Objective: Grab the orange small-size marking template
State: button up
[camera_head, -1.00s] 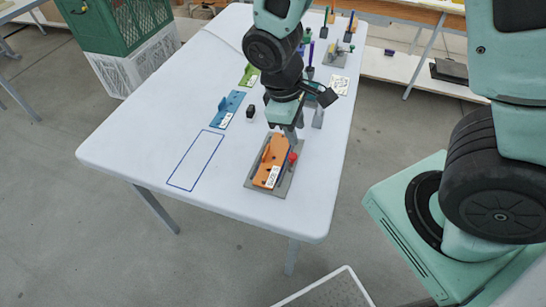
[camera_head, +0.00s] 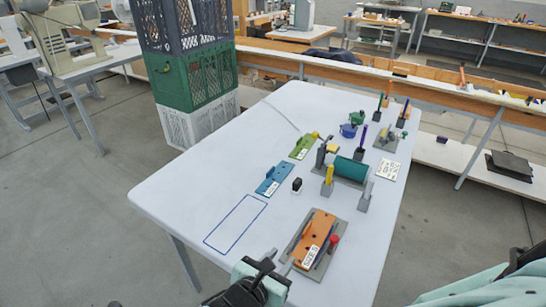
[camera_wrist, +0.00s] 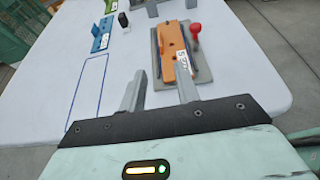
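The orange marking template (camera_head: 318,232) lies on a grey plate (camera_head: 292,245) near the front right of the white table, a white label on its near end. In the wrist view the orange template (camera_wrist: 169,45) lies on the grey plate (camera_wrist: 205,72), beyond the fingertips. A red knob (camera_head: 334,239) stands at the plate's right side; the red knob also shows in the wrist view (camera_wrist: 196,28). In the head view my gripper (camera_head: 277,262) is at the table's front edge.
A blue template (camera_head: 273,180) and a green template (camera_head: 304,146) lie farther back, with a small black-and-white block (camera_head: 297,185) beside the blue one. A teal cylinder (camera_head: 351,169) on grey supports stands behind the orange template. A blue outlined rectangle (camera_head: 236,224) at left is empty.

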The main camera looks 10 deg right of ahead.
jog(key=b, duration=0.6)
send_near(307, 228)
jog(key=x, duration=0.4)
jog(key=shift+d+f, duration=0.1)
jog(key=shift+f, duration=0.15)
jog(key=b+x, duration=0.4)
jog(key=x, duration=0.1)
jog(key=shift+w+d+f, duration=0.1)
jog(key=shift+w+d, duration=0.05)
jog(key=shift+w, duration=0.1)
jog(key=shift+w+d, duration=0.1)
jog(key=shift+w, duration=0.05)
grip_shut()
